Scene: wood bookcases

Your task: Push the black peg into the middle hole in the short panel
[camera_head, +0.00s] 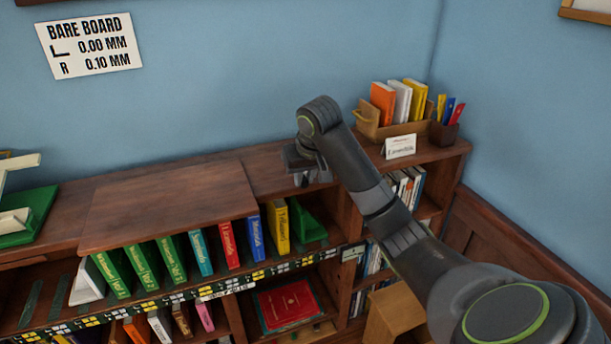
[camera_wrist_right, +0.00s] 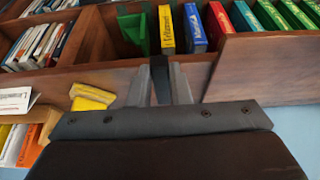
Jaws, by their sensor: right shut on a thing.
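My right gripper (camera_head: 308,178) hangs over the bookcase top, just right of the raised long board (camera_head: 170,203). In the right wrist view its fingers (camera_wrist_right: 162,88) are shut on a dark, narrow piece, the black peg (camera_wrist_right: 160,78). The peg lies between the fingers, its far end near the bookcase edge by the yellow book (camera_wrist_right: 166,30). A shorter stretch of wood top (camera_head: 262,168), which may be the short panel, lies beneath the gripper. I cannot make out any hole; the gripper hides part of that wood. My left gripper is not in view.
A wooden box of books (camera_head: 365,120) and a small white card (camera_head: 400,146) stand on the top at right. A green tray (camera_head: 38,212) lies at far left. Coloured books fill the shelf below, with a green bookend (camera_head: 305,225). The blue wall is behind.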

